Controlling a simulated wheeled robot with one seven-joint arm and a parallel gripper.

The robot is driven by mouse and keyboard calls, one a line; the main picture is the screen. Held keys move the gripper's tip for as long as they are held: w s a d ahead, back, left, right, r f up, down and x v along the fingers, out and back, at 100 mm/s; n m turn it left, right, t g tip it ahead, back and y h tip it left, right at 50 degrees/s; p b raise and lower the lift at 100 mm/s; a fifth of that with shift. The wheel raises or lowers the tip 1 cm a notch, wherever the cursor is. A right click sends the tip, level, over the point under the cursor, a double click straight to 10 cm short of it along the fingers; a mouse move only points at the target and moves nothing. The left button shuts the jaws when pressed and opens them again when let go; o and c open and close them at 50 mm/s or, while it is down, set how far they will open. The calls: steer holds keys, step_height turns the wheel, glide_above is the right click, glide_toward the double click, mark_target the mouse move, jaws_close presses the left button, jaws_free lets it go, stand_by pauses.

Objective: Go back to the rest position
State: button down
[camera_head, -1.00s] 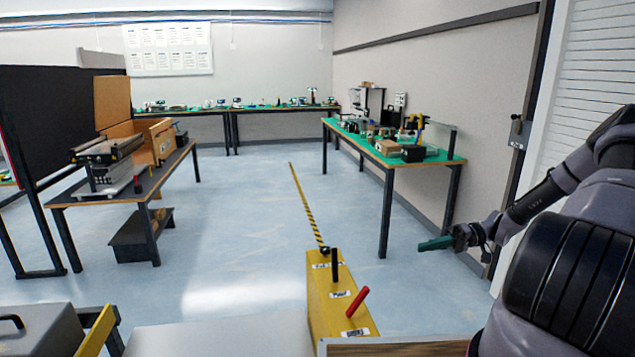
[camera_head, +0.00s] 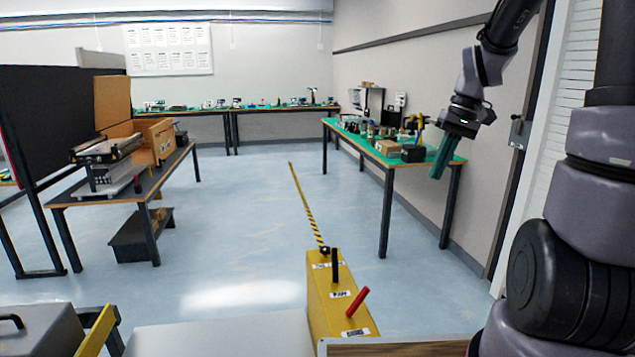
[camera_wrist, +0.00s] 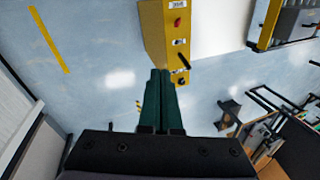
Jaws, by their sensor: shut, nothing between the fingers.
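My gripper (camera_head: 439,164) hangs in the air at the right of the head view, with its green fingers pointing down. It appears in front of the near end of the green-topped table (camera_head: 449,162). The two fingers lie together with nothing between them. In the wrist view my gripper (camera_wrist: 159,74) points at the yellow box, with blue floor around it. My arm rises up at the right side of the head view.
A yellow box (camera_head: 320,307) with a black lever and a red lever stands at the front centre. A table with a small conveyor (camera_head: 108,160) and cardboard boxes (camera_head: 150,138) stands at left.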

steer(key=s+a+r+m+t+h, duration=0.1)
steer(key=s+r+m+t, duration=0.3)
steer(key=s+r, duration=0.9)
steer(key=a+t, duration=0.1)
steer(key=t, duration=0.2)
steer(key=shift+s+a, duration=0.15)
steer(key=shift+s, duration=0.05)
